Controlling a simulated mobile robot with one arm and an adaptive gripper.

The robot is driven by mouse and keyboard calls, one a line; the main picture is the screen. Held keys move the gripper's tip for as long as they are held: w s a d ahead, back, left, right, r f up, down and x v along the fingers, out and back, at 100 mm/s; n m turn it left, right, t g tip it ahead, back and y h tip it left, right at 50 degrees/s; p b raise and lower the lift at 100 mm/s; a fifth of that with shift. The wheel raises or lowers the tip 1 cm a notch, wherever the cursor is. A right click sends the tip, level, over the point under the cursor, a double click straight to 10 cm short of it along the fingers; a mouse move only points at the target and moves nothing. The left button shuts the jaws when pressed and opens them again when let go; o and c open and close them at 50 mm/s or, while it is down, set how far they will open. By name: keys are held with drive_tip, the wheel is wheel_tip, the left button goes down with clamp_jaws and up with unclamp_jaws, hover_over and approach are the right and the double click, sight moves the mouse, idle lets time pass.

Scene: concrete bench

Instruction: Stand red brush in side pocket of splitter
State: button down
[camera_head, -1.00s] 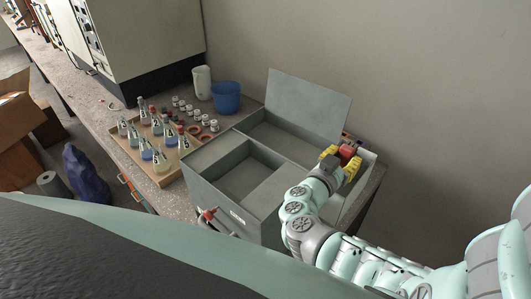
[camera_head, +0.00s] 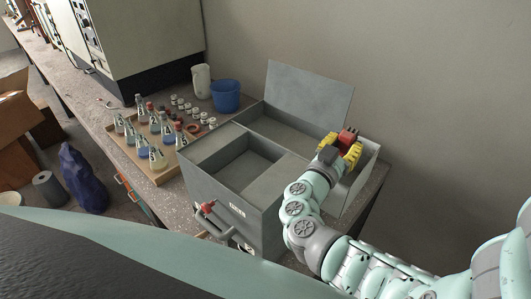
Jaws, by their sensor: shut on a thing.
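The splitter (camera_head: 215,190) is a grey open box with several compartments and a raised lid panel at its back. My gripper (camera_head: 342,146), with yellow fingers, is over the right-hand compartment of the splitter. It is shut on a red thing (camera_head: 348,134), which looks blocky; the fingers hide part of it, and I cannot tell its full shape or whether it touches the box. A second red item with grey parts (camera_head: 207,207) shows at the splitter's front wall, by a small white label. I cannot tell whether it sits in a pocket there.
A wooden tray (camera_head: 160,178) with several numbered flasks stands left of the splitter, with small jars and red rings beside it. A blue bucket (camera_head: 226,97) and a white jug (camera_head: 201,82) stand behind. The wall is close behind the bench. My arm covers the front right corner.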

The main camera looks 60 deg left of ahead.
drive_tip(key=c, duration=1)
unclamp_jaws()
drive_tip(key=shift+g+h, duration=0.6)
drive_tip(key=shift+g, duration=0.2)
drive_tip(key=f, duration=0.2)
drive_tip(key=d+f, duration=0.1)
drive_tip(key=f, duration=0.1)
drive_tip(key=d+f, duration=0.1)
drive_tip(key=shift+w+f, duration=0.4)
drive_tip(key=o, duration=0.3)
drive_tip(key=shift+w+a+r, duration=0.1)
drive_tip(key=shift+a+r, duration=0.05)
drive_tip(key=shift+a, duration=0.05)
drive_tip(key=shift+o, duration=0.2)
drive_tip(key=s+d+r+t+y, duration=0.1)
drive_tip(key=s+r, duration=0.2)
drive_tip(key=s, duration=0.9)
drive_tip(key=shift+d+r, duration=0.25)
drive_tip(key=shift+d, duration=0.1)
drive_tip(key=shift+r+t, duration=0.1)
drive_tip(key=shift+t, duration=0.2)
